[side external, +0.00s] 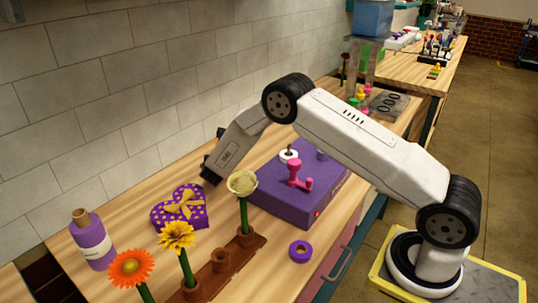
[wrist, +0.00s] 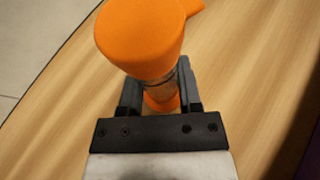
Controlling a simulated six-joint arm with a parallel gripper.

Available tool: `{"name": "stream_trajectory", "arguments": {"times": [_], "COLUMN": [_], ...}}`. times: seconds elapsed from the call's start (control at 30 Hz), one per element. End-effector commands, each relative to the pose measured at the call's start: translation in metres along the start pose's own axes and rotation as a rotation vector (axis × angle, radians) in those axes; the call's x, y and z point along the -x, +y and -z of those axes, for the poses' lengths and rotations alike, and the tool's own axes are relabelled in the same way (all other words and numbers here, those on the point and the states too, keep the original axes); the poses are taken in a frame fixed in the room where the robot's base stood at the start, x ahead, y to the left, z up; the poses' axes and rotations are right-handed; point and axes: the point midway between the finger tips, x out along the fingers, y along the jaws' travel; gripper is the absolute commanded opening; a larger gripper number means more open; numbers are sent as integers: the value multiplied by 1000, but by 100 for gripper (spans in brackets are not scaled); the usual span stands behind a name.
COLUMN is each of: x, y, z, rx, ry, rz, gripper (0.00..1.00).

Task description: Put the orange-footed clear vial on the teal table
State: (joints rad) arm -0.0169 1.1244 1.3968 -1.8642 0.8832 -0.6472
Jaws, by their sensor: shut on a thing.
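In the wrist view my gripper (wrist: 158,88) is shut on the orange-footed clear vial (wrist: 142,38). A large orange end with a pointed lip fills the top of that view. A short clear part sits between the fingers, with another orange part below it. The vial is held over a pale wooden surface; its height above it I cannot tell. I cannot clearly make out a teal table top; teal shows on a front panel (side external: 371,217) below the counter.
On the wooden counter stand a purple box (side external: 283,205) with a pink piece, a purple heart box (side external: 180,208), a purple bottle (side external: 93,240), a purple ring (side external: 300,251) and several flowers in a brown holder (side external: 221,262). A blue bin (side external: 373,17) is at the back.

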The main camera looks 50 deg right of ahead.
Motion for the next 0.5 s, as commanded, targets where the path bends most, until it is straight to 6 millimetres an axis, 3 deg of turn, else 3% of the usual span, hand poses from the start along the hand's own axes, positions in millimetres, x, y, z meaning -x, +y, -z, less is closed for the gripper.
{"name": "stream_trajectory", "arguments": {"times": [0.23,0.27,0.3,0.37,0.5], "x": [-1,-1,-1,-1,-1], "y": [0,0,0,0,0], "z": [1,2,2,2,2], "rx": [-1,0,0,0,0], "ry": [-2,0,0,0,0], "rz": [0,0,0,0,0], "gripper": [0,50,63,79,79]}}
